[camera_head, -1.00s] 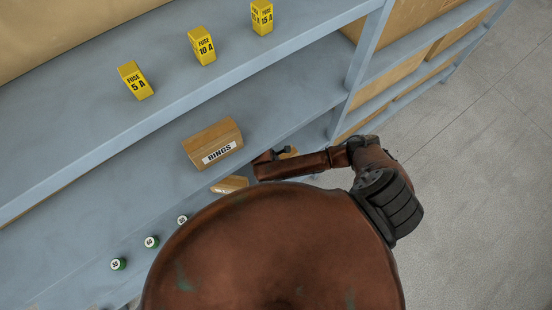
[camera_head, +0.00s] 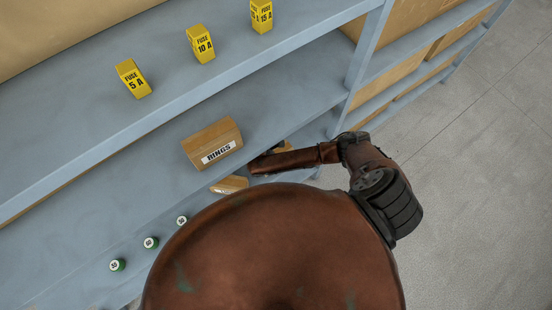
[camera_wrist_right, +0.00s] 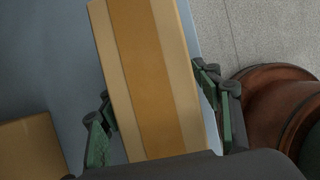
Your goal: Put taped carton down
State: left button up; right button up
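The taped carton (camera_wrist_right: 150,75) is tan with a darker brown tape stripe along its top. In the right wrist view it lies between the fingers of my right gripper (camera_wrist_right: 158,100), one finger against each long side at the tips. Whether its underside touches the shelf is hidden. My left gripper is in neither view.
A RINGS box (camera_head: 212,143) stands on the grey-blue shelf (camera_head: 120,180). Another small carton (camera_head: 230,184) lies close to my right forearm; a brown box (camera_wrist_right: 30,150) shows in the wrist view. Yellow fuse boxes (camera_head: 201,44) stand above; green-sided round items (camera_head: 150,243) stand lower left.

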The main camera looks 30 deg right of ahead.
jog(key=shift+o, duration=0.4)
jog(key=shift+a+r, duration=0.1)
jog(key=shift+r, duration=0.15)
jog(key=a, duration=0.8)
jog(key=s+a, duration=0.1)
jog(key=a, duration=0.3)
jog(key=shift+a+r, duration=0.15)
jog(key=shift+r, duration=0.2)
